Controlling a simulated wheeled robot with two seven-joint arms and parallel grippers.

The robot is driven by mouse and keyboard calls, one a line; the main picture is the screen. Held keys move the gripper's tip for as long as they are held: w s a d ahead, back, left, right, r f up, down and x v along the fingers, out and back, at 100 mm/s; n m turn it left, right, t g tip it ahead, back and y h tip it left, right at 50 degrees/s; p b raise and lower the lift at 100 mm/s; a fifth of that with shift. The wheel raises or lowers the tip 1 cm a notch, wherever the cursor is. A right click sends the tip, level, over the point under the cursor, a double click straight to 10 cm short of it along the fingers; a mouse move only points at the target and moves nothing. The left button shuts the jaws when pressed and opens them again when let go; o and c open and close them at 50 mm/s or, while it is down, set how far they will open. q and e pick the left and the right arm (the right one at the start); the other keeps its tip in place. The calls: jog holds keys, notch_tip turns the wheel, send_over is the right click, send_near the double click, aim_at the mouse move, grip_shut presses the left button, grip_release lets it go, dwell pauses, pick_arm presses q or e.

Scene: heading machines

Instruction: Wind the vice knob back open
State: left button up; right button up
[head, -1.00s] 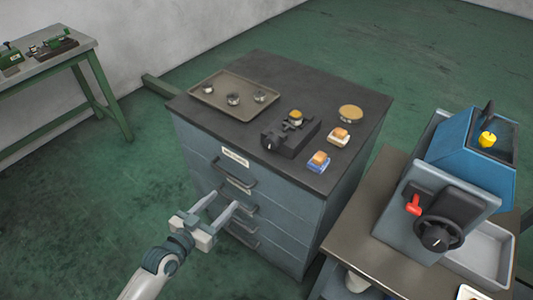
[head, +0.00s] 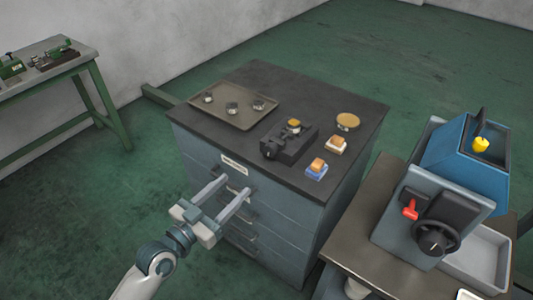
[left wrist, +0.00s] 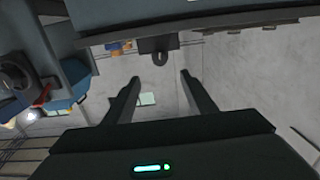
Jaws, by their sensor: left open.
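The dark vice (head: 288,143) sits on the cabinet top near its front edge, with a small yellow-topped round piece (head: 294,125) at its jaws. Its knob (head: 270,151) faces the front of the cabinet. In the left wrist view the vice (left wrist: 153,45) shows as a dark block with its knob (left wrist: 160,58) beyond the fingertips. My left gripper (head: 236,186) is open and empty, in front of the cabinet's drawers, lower than the vice and apart from it. It also shows in the left wrist view (left wrist: 160,78). My right gripper is in neither view.
The cabinet (head: 300,215) has protruding drawer handles close to my left gripper. A tray (head: 235,115) with several metal rings, two blocks (head: 317,169) (head: 336,145) and a round brass-coloured piece (head: 348,121) share its top. A blue machine (head: 440,205) stands at right.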

aim_at(269, 152)
pick_arm(q)
jog(key=p+x, duration=0.3)
jog(key=x, duration=1.3)
jog(key=shift+w, duration=0.1)
jog(key=shift+f, duration=0.1)
jog(key=c, duration=1)
